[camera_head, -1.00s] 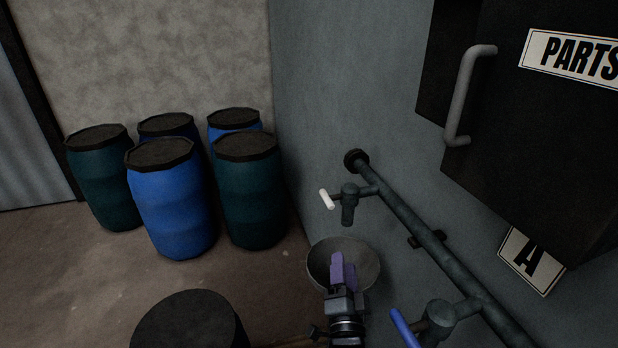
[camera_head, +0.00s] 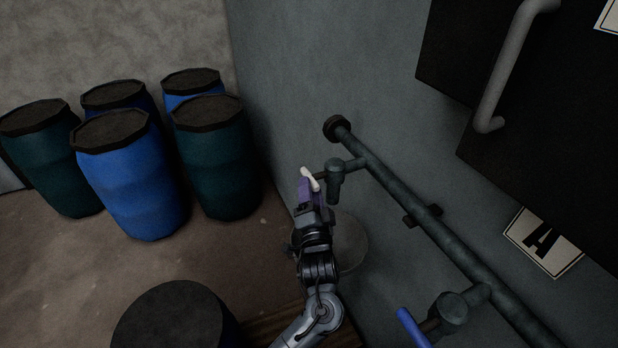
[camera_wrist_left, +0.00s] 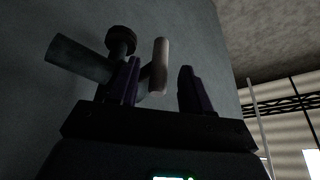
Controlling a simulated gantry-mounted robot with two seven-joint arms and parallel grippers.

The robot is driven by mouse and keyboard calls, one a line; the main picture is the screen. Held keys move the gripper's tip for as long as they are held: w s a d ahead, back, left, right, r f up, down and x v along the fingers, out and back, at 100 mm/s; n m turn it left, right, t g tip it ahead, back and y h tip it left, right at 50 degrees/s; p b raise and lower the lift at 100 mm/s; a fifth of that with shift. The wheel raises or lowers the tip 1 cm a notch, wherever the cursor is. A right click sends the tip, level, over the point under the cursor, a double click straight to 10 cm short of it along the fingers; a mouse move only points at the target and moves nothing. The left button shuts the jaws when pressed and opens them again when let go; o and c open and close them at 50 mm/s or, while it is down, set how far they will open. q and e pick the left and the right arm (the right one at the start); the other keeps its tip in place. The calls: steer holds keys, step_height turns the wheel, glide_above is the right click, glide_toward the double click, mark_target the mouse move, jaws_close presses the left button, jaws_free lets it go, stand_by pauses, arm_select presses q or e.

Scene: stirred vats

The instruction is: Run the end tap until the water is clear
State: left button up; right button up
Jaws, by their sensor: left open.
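The end tap (camera_head: 335,180) hangs from the far end of the wall pipe, with a white handle (camera_head: 310,178) on its left. My left gripper (camera_head: 306,189) is open, and its purple fingers are close at the white handle. In the left wrist view the handle (camera_wrist_left: 160,64) stands between the two fingers of the gripper (camera_wrist_left: 158,88). I cannot tell whether a finger touches it. A grey bowl-like basin (camera_head: 349,245) sits below the tap, partly hidden by my gripper and arm. No water shows at the tap. My right gripper is not in view.
A second tap with a blue handle (camera_head: 412,328) is nearer on the pipe (camera_head: 430,237). A dark cabinet (camera_head: 545,110) juts out at the right. Several barrels (camera_head: 130,175) stand at the left, and a dark drum top (camera_head: 172,322) is at the front.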

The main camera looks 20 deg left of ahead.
arm_select(q)
steer(key=shift+x, duration=2.05)
